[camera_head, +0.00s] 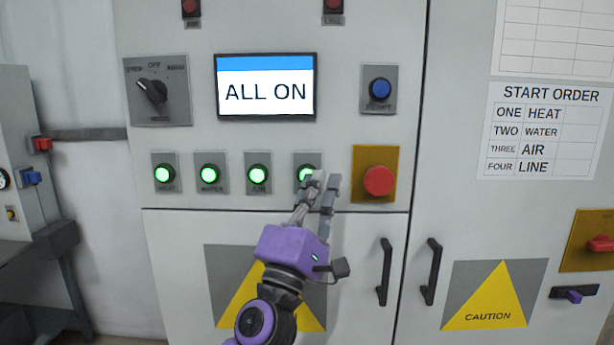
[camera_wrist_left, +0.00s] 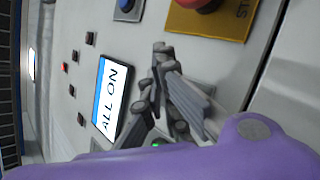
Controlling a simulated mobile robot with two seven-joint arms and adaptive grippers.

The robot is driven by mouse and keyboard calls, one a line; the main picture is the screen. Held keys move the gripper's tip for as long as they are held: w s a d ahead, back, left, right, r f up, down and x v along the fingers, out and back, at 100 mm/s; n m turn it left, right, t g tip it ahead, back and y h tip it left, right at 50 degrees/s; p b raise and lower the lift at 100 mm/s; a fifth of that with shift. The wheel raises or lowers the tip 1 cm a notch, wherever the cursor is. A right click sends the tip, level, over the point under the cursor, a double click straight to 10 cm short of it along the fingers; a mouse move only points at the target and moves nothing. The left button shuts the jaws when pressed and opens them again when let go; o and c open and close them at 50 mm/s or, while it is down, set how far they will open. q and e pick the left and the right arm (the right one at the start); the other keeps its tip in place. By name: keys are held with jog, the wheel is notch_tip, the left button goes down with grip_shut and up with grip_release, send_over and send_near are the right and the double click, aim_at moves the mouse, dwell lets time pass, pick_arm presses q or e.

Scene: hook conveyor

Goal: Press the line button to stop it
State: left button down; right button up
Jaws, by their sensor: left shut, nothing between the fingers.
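The line button (camera_head: 304,173) is the fourth in a row of lit green buttons on the grey panel, and its right side and label are partly covered by my fingers. My left gripper (camera_head: 326,179) is shut and empty, with its fingertips in front of the button's lower right edge. I cannot tell whether they touch it. In the left wrist view the shut fingers (camera_wrist_left: 161,47) point up over the panel, and a green glow (camera_wrist_left: 158,142) shows behind them. The screen (camera_head: 265,92) reads ALL ON. My right gripper is not in view.
A red mushroom button on a yellow plate (camera_head: 361,189) is close to the right of my fingers. Lit HEAT (camera_head: 164,174), WATER (camera_head: 209,174) and AIR (camera_head: 258,174) buttons are to the left. A blue button (camera_head: 380,88) is above. Door handles (camera_head: 384,272) stick out below.

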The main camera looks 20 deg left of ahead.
pick_arm(q)
jog(key=shift+w+a, duration=0.1)
jog(key=shift+w, duration=0.3)
dwell(0.5)
jog(key=shift+s, duration=0.1)
jog(key=shift+s+d+p, duration=0.2)
jog(key=shift+s+p, duration=0.15)
jog(key=shift+s, duration=0.4)
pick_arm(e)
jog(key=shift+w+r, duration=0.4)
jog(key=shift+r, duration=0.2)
pick_arm(q)
jog(key=s, duration=0.2)
jog(key=s+d+p, duration=0.1)
jog(key=s, duration=0.1)
jog(key=shift+s+d+p, duration=0.2)
jog(key=shift+s+p, duration=0.1)
jog(key=shift+s, duration=0.1)
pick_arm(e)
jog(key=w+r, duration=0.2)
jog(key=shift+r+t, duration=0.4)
pick_arm(q)
jog(key=shift+d, duration=0.1)
